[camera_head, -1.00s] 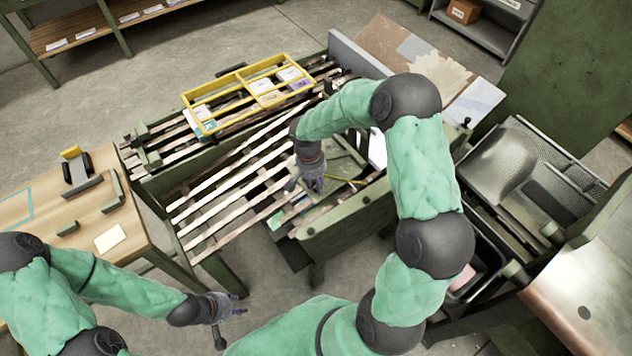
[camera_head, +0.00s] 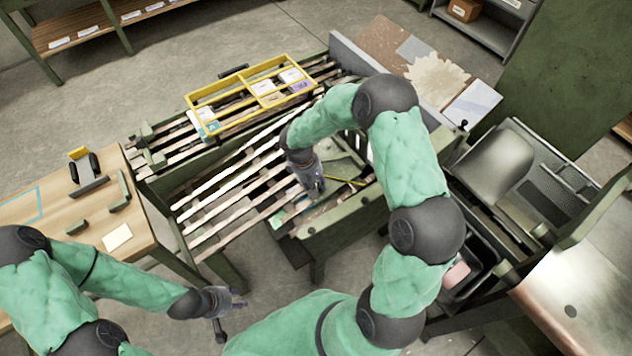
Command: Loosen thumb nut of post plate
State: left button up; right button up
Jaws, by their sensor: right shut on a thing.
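My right gripper (camera_head: 315,187) points down over the green metal frame (camera_head: 340,225) at the right end of the slatted bed (camera_head: 225,185). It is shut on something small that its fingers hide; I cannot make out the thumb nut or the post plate. My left gripper (camera_head: 238,302) hangs empty over the floor at the lower left, with its fingers apart.
A yellow divided frame (camera_head: 252,92) with small packs lies across the far slats. A wooden table (camera_head: 30,222) with a paper (camera_head: 117,237) and small fixtures stands at left. A metal tray (camera_head: 500,165) and a black bin (camera_head: 462,272) are at right.

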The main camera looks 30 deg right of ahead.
jog(key=n, duration=0.2)
jog(key=n+p, duration=0.1)
jog(key=n, duration=0.2)
jog(key=shift+w+a+r+n+t+h, duration=0.1)
jog(key=shift+w+r+n+t+h, duration=0.05)
jog(key=shift+w+n+t+h, duration=0.15)
dwell(0.4)
jog(key=o, duration=1.1)
jog(key=shift+s, duration=0.1)
jog(key=shift+s, duration=0.1)
jog(key=v, duration=1.1)
jog(key=shift+a+r, duration=0.25)
jog(key=shift+r, duration=0.1)
